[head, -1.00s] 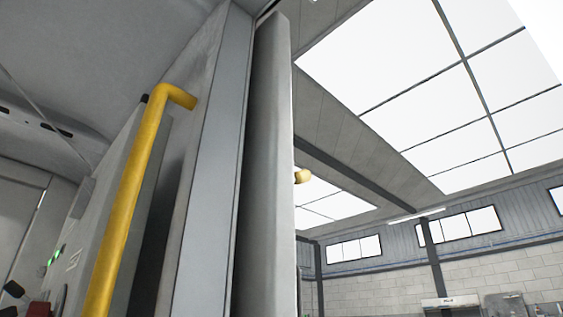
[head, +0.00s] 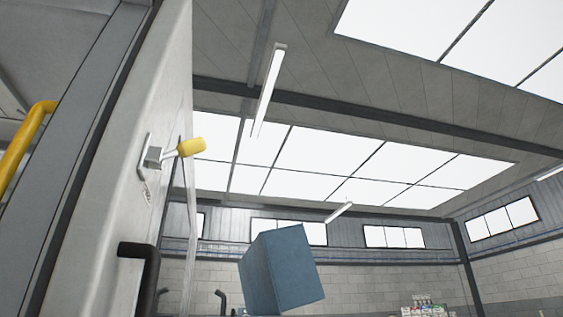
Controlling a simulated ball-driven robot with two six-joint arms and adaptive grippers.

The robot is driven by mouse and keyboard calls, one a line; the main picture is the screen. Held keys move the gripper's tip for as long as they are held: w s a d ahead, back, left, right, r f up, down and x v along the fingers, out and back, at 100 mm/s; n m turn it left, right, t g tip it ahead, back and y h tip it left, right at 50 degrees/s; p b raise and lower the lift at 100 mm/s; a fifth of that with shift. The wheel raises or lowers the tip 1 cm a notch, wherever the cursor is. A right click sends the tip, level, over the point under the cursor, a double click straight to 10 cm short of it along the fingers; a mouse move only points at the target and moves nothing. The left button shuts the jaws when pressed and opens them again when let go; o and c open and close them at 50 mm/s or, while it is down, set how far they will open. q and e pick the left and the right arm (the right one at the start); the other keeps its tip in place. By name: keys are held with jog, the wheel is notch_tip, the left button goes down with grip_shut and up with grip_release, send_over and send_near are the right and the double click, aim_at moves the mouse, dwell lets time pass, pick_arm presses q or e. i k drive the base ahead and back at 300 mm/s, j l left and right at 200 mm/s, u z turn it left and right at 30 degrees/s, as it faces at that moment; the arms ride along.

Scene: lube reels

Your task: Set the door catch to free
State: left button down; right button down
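The door catch is most likely the small grey bracket (head: 153,156) with a yellow-tipped lever (head: 191,147) on the light grey door panel (head: 120,130), left of centre in the head view. The lever points right and slightly up from the bracket. A small marking (head: 147,190) sits below it, too small to read. Neither of my grippers is in view.
A black bar handle (head: 150,262) is on the panel below the catch. A yellow grab rail (head: 24,145) is at the far left. A blue box-shaped object (head: 281,270) stands at bottom centre. Beyond are the hall wall and skylights.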

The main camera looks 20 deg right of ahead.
aim_at(196, 145)
jog(key=k+l, duration=0.1)
jog(key=l, duration=0.3)
jog(key=k+l, duration=0.1)
jog(key=l, duration=0.35)
jog(key=k+l, duration=0.1)
jog(key=l, duration=0.3)
